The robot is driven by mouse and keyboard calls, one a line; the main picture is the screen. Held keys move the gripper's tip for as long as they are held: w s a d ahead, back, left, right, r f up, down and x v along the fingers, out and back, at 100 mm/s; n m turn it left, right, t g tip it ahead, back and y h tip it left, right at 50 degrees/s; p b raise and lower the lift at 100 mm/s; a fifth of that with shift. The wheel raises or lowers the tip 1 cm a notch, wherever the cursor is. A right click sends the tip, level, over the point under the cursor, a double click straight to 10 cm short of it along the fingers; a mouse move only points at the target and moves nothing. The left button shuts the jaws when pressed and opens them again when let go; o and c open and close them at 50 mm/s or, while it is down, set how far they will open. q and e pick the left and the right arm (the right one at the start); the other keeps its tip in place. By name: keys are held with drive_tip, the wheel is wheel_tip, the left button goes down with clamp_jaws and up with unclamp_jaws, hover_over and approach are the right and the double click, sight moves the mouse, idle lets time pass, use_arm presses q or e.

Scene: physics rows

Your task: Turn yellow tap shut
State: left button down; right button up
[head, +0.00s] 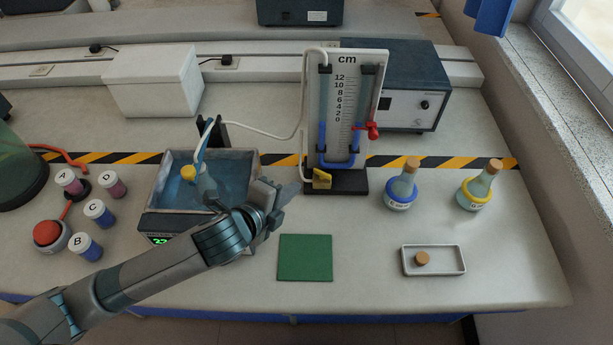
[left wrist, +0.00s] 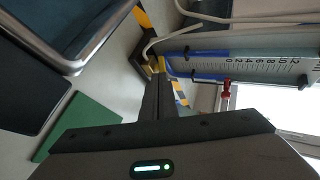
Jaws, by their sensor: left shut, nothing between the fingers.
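The yellow tap (head: 321,179) is low on the left side of the manometer board (head: 347,62), just above its black base. Its handle looks tilted, but I cannot tell its exact setting. My left gripper (head: 292,190) is shut and empty, just left of the yellow tap, with a small gap apparent in the head view. A red tap (head: 373,130) is on the board's right side. My right gripper is not in view.
A water bath (head: 254,160) with a flask stands left, under my left forearm. A pale tube (head: 270,138) runs from it to the board. A green mat (head: 305,258) lies in front. Stoppered flasks (head: 401,188) and a small tray (head: 450,260) are right.

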use_arm(q)
drive_tip(key=shift+w, duration=0.1)
drive_tip(key=p, duration=0.2)
approach(316, 173)
drive_tip(key=x, duration=0.4)
drive_tip(key=shift+d, duration=0.1)
drive_tip(key=shift+x, duration=0.8)
drive_tip(key=shift+w+h+p, duration=0.15)
drive_tip(key=shift+h+p, duration=0.15)
